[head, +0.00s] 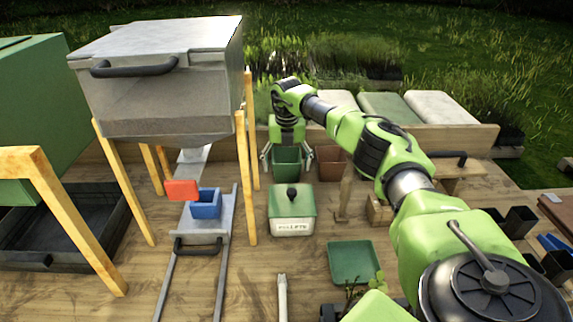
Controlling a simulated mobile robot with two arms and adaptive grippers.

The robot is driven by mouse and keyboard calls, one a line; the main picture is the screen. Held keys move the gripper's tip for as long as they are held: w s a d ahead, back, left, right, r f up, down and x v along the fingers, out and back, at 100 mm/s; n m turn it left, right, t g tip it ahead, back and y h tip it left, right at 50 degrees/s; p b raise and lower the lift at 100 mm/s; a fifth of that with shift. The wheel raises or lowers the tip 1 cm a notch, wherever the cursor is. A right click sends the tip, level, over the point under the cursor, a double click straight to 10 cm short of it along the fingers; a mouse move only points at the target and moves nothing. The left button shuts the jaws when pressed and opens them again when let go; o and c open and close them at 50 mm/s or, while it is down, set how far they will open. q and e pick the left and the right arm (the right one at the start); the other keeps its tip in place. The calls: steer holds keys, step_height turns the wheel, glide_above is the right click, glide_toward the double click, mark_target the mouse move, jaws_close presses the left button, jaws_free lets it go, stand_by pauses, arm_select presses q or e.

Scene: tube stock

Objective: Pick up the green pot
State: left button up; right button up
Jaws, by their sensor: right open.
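The green pot (286,163) is a small dark green square pot, standing upright on the wooden table behind the pellet box. My right gripper (287,158) reaches down over it from above. Its fingers are open, one on each side of the pot, and I see no clear contact. The gripper's body covers the space above the pot's rim. My left gripper is not in view.
A brown pot (331,162) stands close to the right. In front is a white box with a green lid (292,226). A grey hopper (160,100) on wooden legs stands left, over a blue pot (206,209). A green tray (352,262) lies in front.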

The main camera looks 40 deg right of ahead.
steer(key=c, duration=1.2)
steer(key=shift+r, duration=0.1)
